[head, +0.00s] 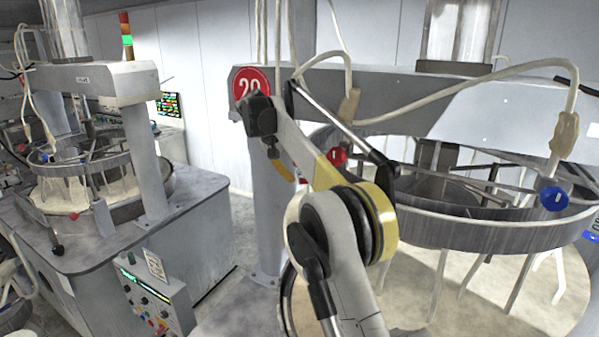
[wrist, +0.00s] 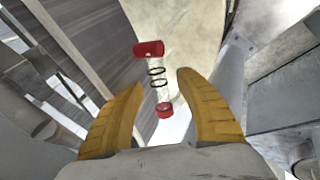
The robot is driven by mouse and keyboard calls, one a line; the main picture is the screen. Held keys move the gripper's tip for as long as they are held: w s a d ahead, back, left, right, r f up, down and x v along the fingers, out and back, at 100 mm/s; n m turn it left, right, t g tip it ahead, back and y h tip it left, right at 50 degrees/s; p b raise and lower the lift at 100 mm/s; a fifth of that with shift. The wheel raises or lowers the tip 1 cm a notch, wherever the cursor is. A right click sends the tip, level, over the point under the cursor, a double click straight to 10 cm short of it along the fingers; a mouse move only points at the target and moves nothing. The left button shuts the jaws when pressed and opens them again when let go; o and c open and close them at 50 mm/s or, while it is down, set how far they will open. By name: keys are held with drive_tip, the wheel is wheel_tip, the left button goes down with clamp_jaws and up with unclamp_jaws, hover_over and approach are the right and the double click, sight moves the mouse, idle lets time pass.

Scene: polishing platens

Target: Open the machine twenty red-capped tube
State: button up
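Machine twenty carries a round red sign (head: 244,80), partly covered by my arm. In the wrist view its red-capped tube (wrist: 158,80) is clear with dark rings. It has a larger red cap (wrist: 148,48) at the far end and a smaller red end (wrist: 164,110) nearer me. A red cap (head: 337,157) also shows in the head view just right of my arm. My gripper (wrist: 160,82) has yellow fingers spread apart on either side of the tube, with visible gaps. In the head view the gripper is mostly hidden behind my wrist, with some yellow (head: 283,170) showing.
A blue-capped tube (head: 554,199) hangs at the right on the same machine's ring (head: 450,236). A grey post (head: 268,220) stands close by my gripper. Another machine (head: 110,85) stands at left, with a control box (head: 155,297) in front.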

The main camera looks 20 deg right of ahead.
drive_tip(key=v, duration=0.7)
drive_tip(key=shift+r, duration=0.2)
drive_tip(key=shift+a, duration=0.2)
